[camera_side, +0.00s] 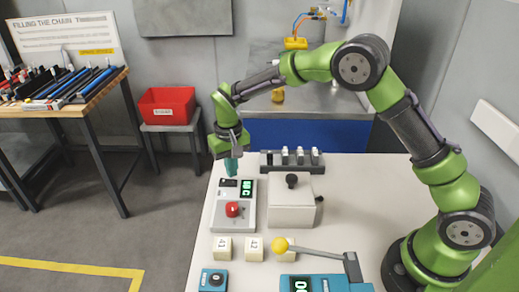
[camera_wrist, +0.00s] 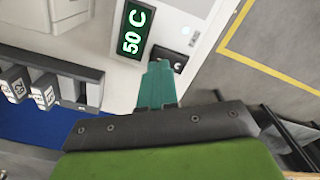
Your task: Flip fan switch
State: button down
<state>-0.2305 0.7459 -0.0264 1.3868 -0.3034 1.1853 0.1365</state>
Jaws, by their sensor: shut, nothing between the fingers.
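A white control box (camera_side: 243,216) stands on the table with a green display (camera_side: 247,187) and a red knob (camera_side: 232,209). The display (camera_wrist: 133,31) reads "50 C" in the wrist view. A small dark switch (camera_side: 228,184) sits beside the display; it also shows in the wrist view (camera_wrist: 179,61), partly hidden by my fingers. I cannot read a fan label on it. My gripper (camera_side: 231,172) has teal fingers and is shut and empty, pointing down above the switch end of the box. In the wrist view its fingertips (camera_wrist: 157,68) are beside the switch; contact cannot be told.
A dark rack (camera_side: 292,161) with several light levers stands behind a grey box with a black knob (camera_side: 292,181). The table's left edge is close to the control box.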

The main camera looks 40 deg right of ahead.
aim_at(232, 182)
jog(key=shift+r, duration=2.4)
jog(key=shift+f, duration=0.2)
jog(key=s+d+r+t, duration=0.2)
jog(key=s+r, duration=0.3)
jog(key=s, duration=0.3)
jog(key=s+d+r+t+y, duration=0.1)
jog(key=s+d+r+t, duration=0.1)
jog(key=s+r, duration=0.3)
jog(key=s+d+r+m+t+y, duration=0.1)
jog(key=s+d+r+t, duration=0.2)
jog(key=s, duration=1)
jog(key=shift+d+r, duration=0.25)
jog(key=shift+r, duration=0.65)
